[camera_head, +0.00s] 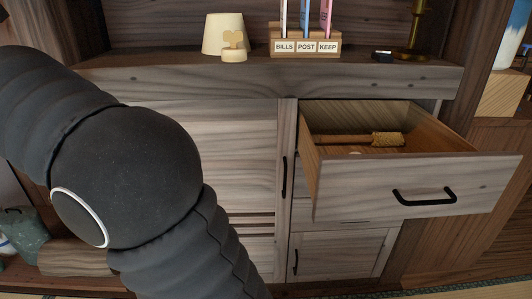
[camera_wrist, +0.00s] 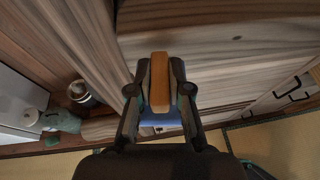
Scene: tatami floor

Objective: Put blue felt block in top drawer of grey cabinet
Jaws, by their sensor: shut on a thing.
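My gripper (camera_wrist: 160,91) is shut on a narrow block (camera_wrist: 159,80) in the wrist view. The side facing the camera is orange-brown, and a strip of blue shows between the fingers below it. I take it for the blue felt block, but cannot tell whether the strip belongs to it. In the head view the gripper and block are out of sight. The grey cabinet (camera_head: 190,130) stands ahead. Its top drawer (camera_head: 350,187) is pulled out at the right, with a light wooden interior and a black handle. A wooden-handled tool (camera_head: 385,139) lies inside.
A cream lampshade-like cup (camera_head: 223,34), a small cream object (camera_head: 234,47) and a labelled wooden holder (camera_head: 305,46) stand on the shelf above. A brass stand (camera_head: 414,40) is at its right. The drawer has bare floor around the tool. My arm covers the left side.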

